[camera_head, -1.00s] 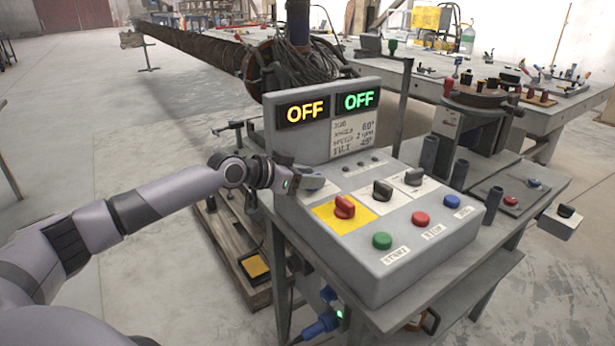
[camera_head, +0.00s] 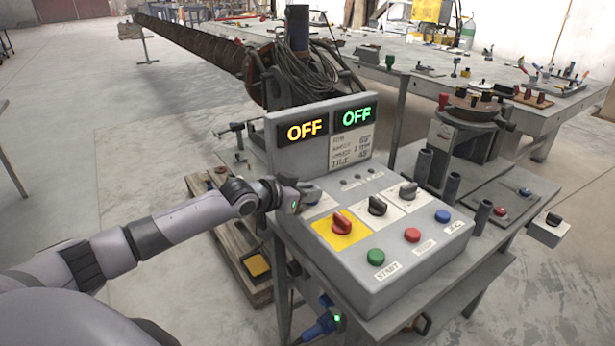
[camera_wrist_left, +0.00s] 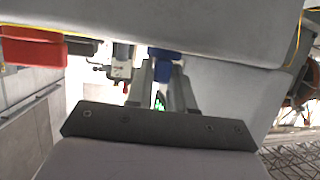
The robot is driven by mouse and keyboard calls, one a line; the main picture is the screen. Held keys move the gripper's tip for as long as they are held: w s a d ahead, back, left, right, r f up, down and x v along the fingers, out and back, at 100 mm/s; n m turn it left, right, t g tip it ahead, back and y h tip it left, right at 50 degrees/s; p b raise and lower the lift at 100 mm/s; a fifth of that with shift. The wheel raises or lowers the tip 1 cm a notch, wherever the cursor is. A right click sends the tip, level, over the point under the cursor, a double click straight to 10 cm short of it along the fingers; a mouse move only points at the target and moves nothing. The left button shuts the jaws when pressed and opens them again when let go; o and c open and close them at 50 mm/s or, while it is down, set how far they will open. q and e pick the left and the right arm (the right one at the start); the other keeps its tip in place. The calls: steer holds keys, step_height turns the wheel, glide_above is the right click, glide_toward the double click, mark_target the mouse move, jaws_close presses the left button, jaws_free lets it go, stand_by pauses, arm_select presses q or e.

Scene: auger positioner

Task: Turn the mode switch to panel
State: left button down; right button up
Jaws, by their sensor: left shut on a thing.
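The grey control box (camera_head: 385,270) stands on a metal table, its sloped top carrying a red switch (camera_head: 341,221) on a yellow plate and two black switches, the nearer (camera_head: 377,205) and the farther (camera_head: 408,191), on white plates. My left gripper (camera_head: 303,196) is at the top left corner of the panel, low over a white plate, and hides most of what is there. In the left wrist view my left fingers (camera_wrist_left: 163,88) are closed around a blue knob (camera_wrist_left: 165,66). The knob's pointing direction and its label cannot be made out. My right gripper is out of view.
Two displays, amber (camera_head: 307,130) and green (camera_head: 356,117), both read OFF. Green (camera_head: 376,257), red (camera_head: 412,235) and blue (camera_head: 442,216) buttons line the panel's front. Upright dark tubes (camera_head: 423,167) stand right of the box. Floor to the left is open.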

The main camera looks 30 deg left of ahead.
arm_select(q)
steer(key=shift+s+d+f+n+y+p, duration=0.15)
steer(key=shift+n+y+p, duration=0.55)
steer(key=shift+p, duration=0.45)
steer(key=shift+d+f+n+y+p, duration=0.1)
steer(key=shift+f+n+y+p, duration=0.1)
steer(key=shift+n+y+p, duration=0.5)
steer(key=shift+d+n+y+b, duration=0.15)
steer(key=shift+n+y+b, duration=0.15)
steer(key=shift+n+y, duration=1)
steer(key=shift+f+n+g+y, duration=0.1)
steer(key=shift+n+g+y, duration=0.2)
steer(key=shift+n+y, duration=0.65)
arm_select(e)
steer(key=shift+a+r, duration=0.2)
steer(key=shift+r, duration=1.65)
arm_select(q)
steer(key=shift+y+b, duration=0.35)
steer(key=shift+y, duration=0.2)
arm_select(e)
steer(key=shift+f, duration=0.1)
arm_select(q)
steer(key=c, duration=1.1)
jaws_free()
steer(key=shift+r, duration=0.25)
